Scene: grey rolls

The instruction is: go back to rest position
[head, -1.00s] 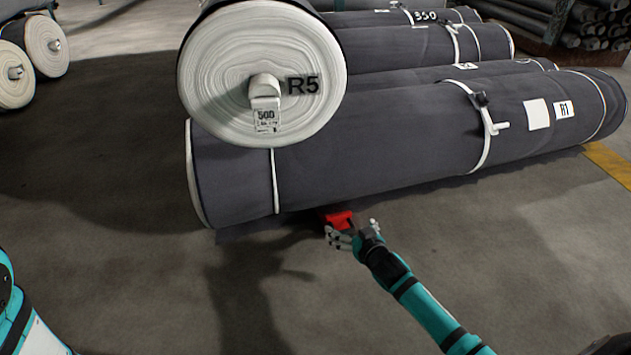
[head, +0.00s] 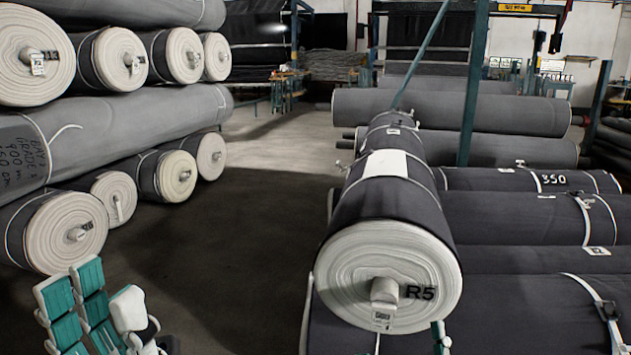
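My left arm is folded up at the bottom left of the head view, with teal and white links showing. The end of it, where my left gripper (head: 148,342) is, shows as a small dark and white part at the bottom edge. Its fingers are not clear enough to tell open from shut. A small teal piece, likely of my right arm, shows at the bottom edge below the roll marked R5 (head: 350,275). My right gripper is out of view. The red piece on the floor seen earlier is hidden or out of view.
Roll R5 lies on top of other large grey rolls (head: 530,300) at the right. Stacked rolls (head: 110,115) with white ends stand at the left. A clear floor aisle (head: 255,215) runs between them. Teal posts (head: 473,85) stand at the back.

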